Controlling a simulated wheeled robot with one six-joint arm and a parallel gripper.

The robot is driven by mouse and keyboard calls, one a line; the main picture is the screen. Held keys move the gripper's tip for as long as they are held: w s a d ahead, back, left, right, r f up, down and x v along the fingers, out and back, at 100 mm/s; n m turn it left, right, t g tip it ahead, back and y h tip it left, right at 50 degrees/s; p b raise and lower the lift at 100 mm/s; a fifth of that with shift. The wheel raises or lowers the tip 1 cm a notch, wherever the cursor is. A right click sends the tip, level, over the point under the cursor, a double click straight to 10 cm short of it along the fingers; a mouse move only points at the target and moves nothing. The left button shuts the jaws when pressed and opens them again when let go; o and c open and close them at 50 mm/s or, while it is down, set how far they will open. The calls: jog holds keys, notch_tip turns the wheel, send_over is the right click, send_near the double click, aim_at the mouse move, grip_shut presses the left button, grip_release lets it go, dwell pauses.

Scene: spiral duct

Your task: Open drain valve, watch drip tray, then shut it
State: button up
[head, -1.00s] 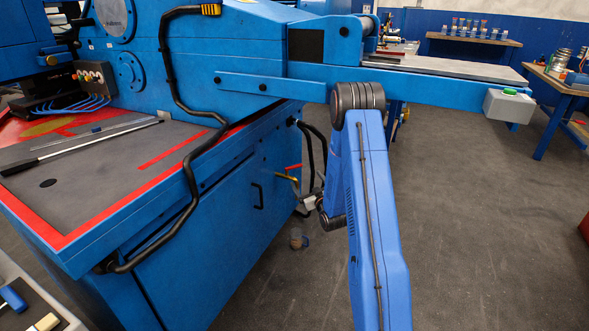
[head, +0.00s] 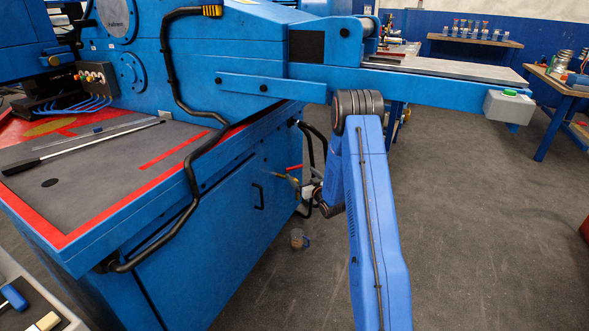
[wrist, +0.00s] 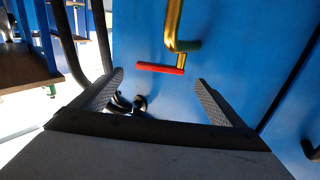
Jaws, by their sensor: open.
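The drain valve's red lever (wrist: 161,69) lies nearly level in the wrist view, under a curved brass pipe (wrist: 174,25) on the blue cabinet side. The pipe's end by the lever is dark green. My gripper (wrist: 160,77) is open and empty; its fingertips stand to either side of the lever in the picture, and I see no contact.
Black hoses (head: 313,140) hang close beside the valve. A cabinet handle (head: 258,196) is to its left. A blue beam with a grey button box (head: 509,104) reaches out above my arm. The floor (head: 470,220) to the right is clear.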

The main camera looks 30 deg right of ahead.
aim_at(294, 168)
jog(key=w, duration=0.8)
jog(key=shift+a, duration=0.1)
jog(key=shift+c, duration=0.3)
jog(key=c, duration=1.4)
jog(key=shift+c, duration=0.2)
jog(key=shift+s+h, duration=0.1)
jog(key=shift+h, duration=0.3)
jog(key=shift+s+a+m+h, duration=0.1)
jog(key=shift+s+m+h, duration=0.05)
jog(key=shift+m+h, duration=0.55)
jog(key=shift+s+a+m+h, duration=0.15)
jog(key=shift+m+h, duration=0.35)
jog(key=shift+h, duration=0.3)
jog(key=shift+s+m+g+h, duration=0.3)
jog(key=shift+m+g+h, duration=0.25)
jog(key=shift+m+h, duration=0.5)
jog(key=shift+s+m+g+h, duration=0.3)
jog(key=shift+m+g+h, duration=0.3)
jog(key=shift+h, duration=0.85)
